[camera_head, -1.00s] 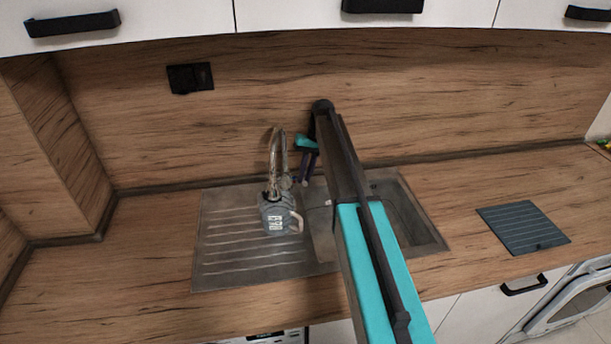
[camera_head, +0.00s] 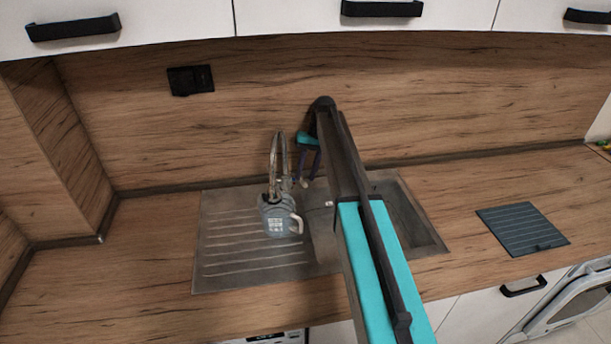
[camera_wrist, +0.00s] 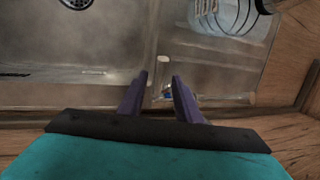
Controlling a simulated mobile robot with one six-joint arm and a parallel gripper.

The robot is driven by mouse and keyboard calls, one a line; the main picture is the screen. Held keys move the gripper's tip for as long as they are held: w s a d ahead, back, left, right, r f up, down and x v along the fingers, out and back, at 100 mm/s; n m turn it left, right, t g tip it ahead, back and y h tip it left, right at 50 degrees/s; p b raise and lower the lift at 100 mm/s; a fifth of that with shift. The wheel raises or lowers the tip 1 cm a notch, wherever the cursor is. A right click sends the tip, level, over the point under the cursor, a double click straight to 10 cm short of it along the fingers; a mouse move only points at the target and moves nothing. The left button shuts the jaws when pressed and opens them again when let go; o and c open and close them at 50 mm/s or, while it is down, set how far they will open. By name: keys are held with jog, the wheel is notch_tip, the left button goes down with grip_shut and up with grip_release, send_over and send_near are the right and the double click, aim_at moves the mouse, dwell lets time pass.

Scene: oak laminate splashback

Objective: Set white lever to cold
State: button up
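The chrome tap (camera_head: 276,160) stands at the back of the sink, left of my gripper. I cannot clearly make out a white lever on it. My gripper (camera_head: 305,182) hangs over the back of the sink, close to the tap's right side. In the wrist view its two purple fingers (camera_wrist: 161,80) are apart. A small pale piece with blue and reddish marks (camera_wrist: 167,92) shows in the gap between them; I cannot tell whether it is the lever or whether a finger touches it.
A grey jug with a pale handle (camera_head: 276,217) stands on the drainboard (camera_head: 225,262) in front of the tap. The sink's drain (camera_wrist: 77,3) shows in the wrist view. The wooden splashback (camera_head: 420,95) is close behind my gripper. A dark ribbed board (camera_head: 522,229) lies right.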

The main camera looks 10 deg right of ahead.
jog(key=shift+p+v, duration=0.35)
jog(key=shift+v, duration=2.55)
jog(key=shift+c, duration=0.5)
